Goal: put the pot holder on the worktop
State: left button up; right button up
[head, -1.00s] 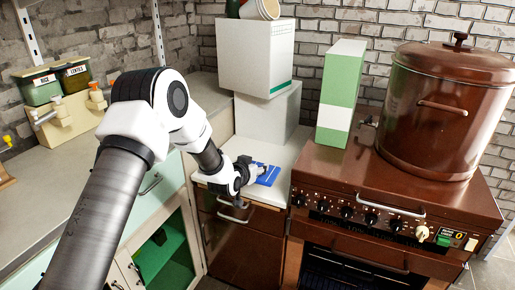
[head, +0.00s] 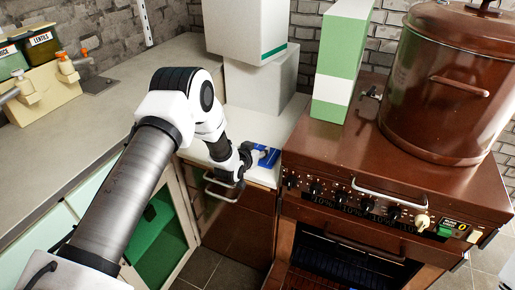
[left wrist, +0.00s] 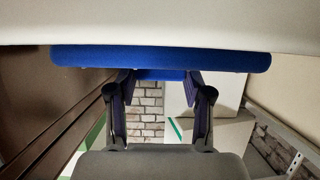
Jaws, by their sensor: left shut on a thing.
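The blue pot holder (head: 266,157) is at the front right of the narrow white worktop (head: 238,118), beside the brown stove. My left gripper (head: 250,156) is shut on its near edge. In the left wrist view the pot holder (left wrist: 160,58) spans the picture as a flat blue slab, with the gripper's fingers (left wrist: 160,84) at its middle. It lies flat along the pale worktop surface; I cannot tell whether it touches it. My right gripper is not in view.
Stacked white boxes (head: 262,90) stand at the back of the worktop. A green and white box (head: 339,65) and a large brown pot (head: 440,85) stand on the stove (head: 400,160). A grey counter (head: 120,100) with jars is at left.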

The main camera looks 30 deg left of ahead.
pick_arm(q)
jog(key=shift+s+r, duration=0.1)
jog(key=shift+f, duration=0.2)
jog(key=o, duration=1.1)
jog(key=shift+o, duration=0.2)
jog(key=shift+r, duration=0.1)
